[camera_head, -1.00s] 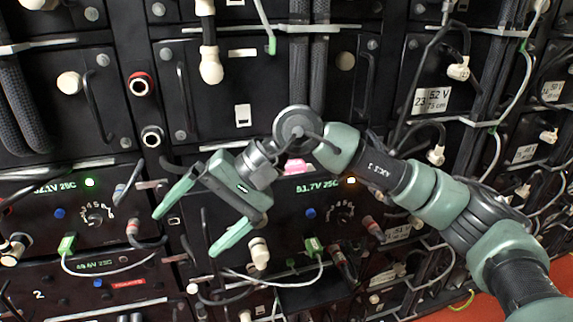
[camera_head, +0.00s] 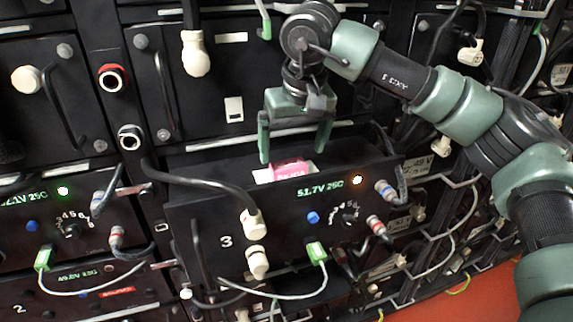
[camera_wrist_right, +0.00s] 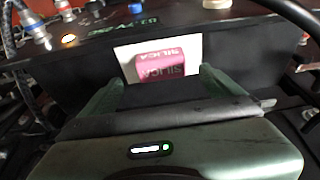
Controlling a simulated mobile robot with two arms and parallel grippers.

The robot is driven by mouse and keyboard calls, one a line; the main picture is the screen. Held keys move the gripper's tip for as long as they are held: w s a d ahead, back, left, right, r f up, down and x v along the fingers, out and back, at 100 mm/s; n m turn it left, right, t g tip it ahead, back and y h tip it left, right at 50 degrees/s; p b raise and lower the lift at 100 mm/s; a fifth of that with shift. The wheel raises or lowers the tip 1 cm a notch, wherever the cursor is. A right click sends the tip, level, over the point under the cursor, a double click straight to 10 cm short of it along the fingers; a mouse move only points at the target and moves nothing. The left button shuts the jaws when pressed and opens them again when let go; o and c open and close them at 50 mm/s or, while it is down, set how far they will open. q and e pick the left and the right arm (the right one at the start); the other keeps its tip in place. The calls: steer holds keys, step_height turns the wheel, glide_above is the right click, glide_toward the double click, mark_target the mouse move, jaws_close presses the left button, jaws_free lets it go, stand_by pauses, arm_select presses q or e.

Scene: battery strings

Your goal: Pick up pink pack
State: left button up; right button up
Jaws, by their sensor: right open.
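The pink pack (camera_head: 290,170) lies on a white patch on top of the battery module marked 3 (camera_head: 240,205), behind its front panel. In the right wrist view the pink pack (camera_wrist_right: 160,65) carries the word SILICA and sits just beyond the fingertips, roughly between them. My right gripper (camera_head: 294,156) points down above the pack with its fingers apart, one on each side of it. It is open and empty; whether a finger touches the pack cannot be told. It also shows in the right wrist view (camera_wrist_right: 160,88). My left gripper is not in view.
Cable plugs (camera_head: 252,222) and a green connector (camera_head: 317,252) stick out from the module's front. A dark cable (camera_head: 200,182) loops over its left part. Other rack modules stand left and above, close behind the gripper. An orange floor (camera_head: 450,295) shows at lower right.

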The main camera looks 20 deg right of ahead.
mark_target(289, 165)
steer(key=x, duration=0.1)
steer(key=p+x, duration=0.2)
steer(key=shift+s, duration=0.3)
steer(key=x, duration=0.2)
steer(key=shift+w+f+p, duration=0.2)
steer(key=shift+w+p, duration=0.15)
steer(key=shift+a+f, duration=0.1)
steer(key=shift+s, duration=0.15)
steer(key=c, duration=1.5)
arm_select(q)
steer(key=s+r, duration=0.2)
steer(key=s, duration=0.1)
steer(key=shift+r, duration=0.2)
